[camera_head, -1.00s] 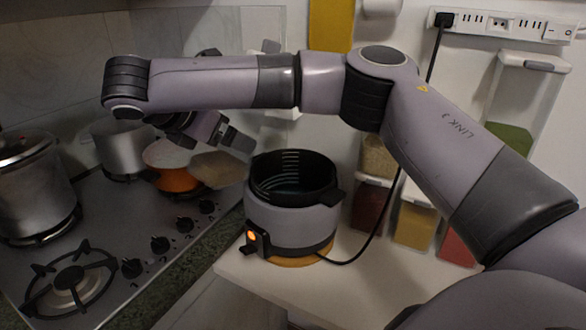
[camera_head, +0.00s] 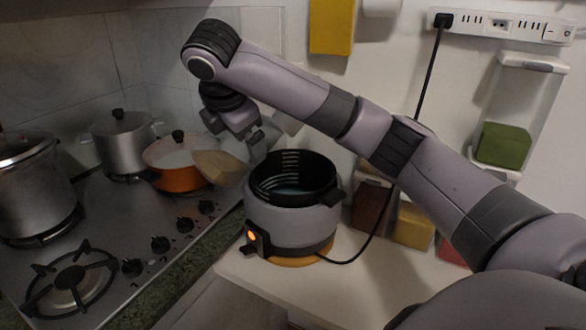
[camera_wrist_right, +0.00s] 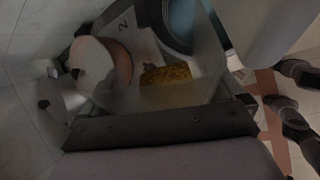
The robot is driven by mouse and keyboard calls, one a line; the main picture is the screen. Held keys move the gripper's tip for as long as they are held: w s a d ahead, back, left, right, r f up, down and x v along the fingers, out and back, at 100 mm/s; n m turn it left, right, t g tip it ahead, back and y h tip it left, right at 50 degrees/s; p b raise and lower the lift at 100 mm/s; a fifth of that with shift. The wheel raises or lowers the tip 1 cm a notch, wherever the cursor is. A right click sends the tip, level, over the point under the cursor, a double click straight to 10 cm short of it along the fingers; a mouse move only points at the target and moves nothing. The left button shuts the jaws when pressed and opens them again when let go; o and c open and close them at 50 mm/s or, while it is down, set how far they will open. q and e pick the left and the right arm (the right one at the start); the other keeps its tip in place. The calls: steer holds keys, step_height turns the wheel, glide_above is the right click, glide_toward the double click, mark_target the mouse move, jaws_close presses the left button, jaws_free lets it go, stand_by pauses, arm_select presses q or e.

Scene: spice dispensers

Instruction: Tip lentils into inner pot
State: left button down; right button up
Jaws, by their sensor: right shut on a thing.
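The inner pot (camera_head: 292,182) is black, round and open, seated in a grey cooker (camera_head: 288,222) on the white counter in the head view. My right gripper (camera_head: 240,132) is shut on a clear container, left of and above the pot's rim. The container (camera_wrist_right: 208,62) shows best in the right wrist view, tilted, with yellow-orange lentils (camera_wrist_right: 166,74) inside. In the head view the tan mass (camera_head: 222,168) looks like these lentils. The container's clear walls are hard to make out there. The pot's rim partly shows behind the container in the wrist view (camera_wrist_right: 180,22). My left gripper is out of view.
An orange pan (camera_head: 172,178) and a lidded steel pot (camera_head: 122,142) stand on the stove, left of the cooker. A black cord (camera_head: 372,240) runs from the cooker to the wall strip (camera_head: 500,24). Wall dispensers (camera_head: 503,145) stand behind my right arm.

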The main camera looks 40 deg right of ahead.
mark_target(264, 119)
steer(key=shift+d+f+y, duration=0.15)
steer(key=shift+f+y, duration=0.55)
steer(key=shift+f, duration=0.15)
steer(key=shift+m+y, duration=0.3)
steer(key=shift+y, duration=0.1)
steer(key=shift+d+y, duration=0.1)
steer(key=shift+y, duration=0.3)
steer(key=shift+s+d+r+t+y, duration=0.1)
steer(key=shift+d+r+t+y, duration=0.3)
steer(key=shift+y, duration=0.3)
steer(key=shift+s+d+f+m+y, duration=0.1)
steer(key=shift+d+m+y, duration=0.1)
steer(key=shift+d+y, duration=0.25)
steer(key=shift+s+d+f+m+y, duration=0.1)
steer(key=shift+d+m+y, duration=0.1)
steer(key=shift+d+y, duration=0.2)
steer(key=shift+d+r+m+t+y, duration=0.35)
steer(key=shift+d+r+y, duration=0.2)
steer(key=shift+y, duration=0.2)
stand_by(0.4)
steer(key=shift+s+d+r+t+y, duration=0.1)
steer(key=shift+d+r+t+y, duration=0.1)
steer(key=shift+r+y, duration=0.3)
steer(key=shift+s+d+r+t+y, duration=0.1)
steer(key=shift+d+r+y, duration=0.1)
steer(key=shift+r, duration=0.45)
steer(key=shift+d+r+m+t+y, duration=0.3)
steer(key=shift+d+y, duration=0.2)
steer(key=shift+y, duration=0.3)
stand_by(0.4)
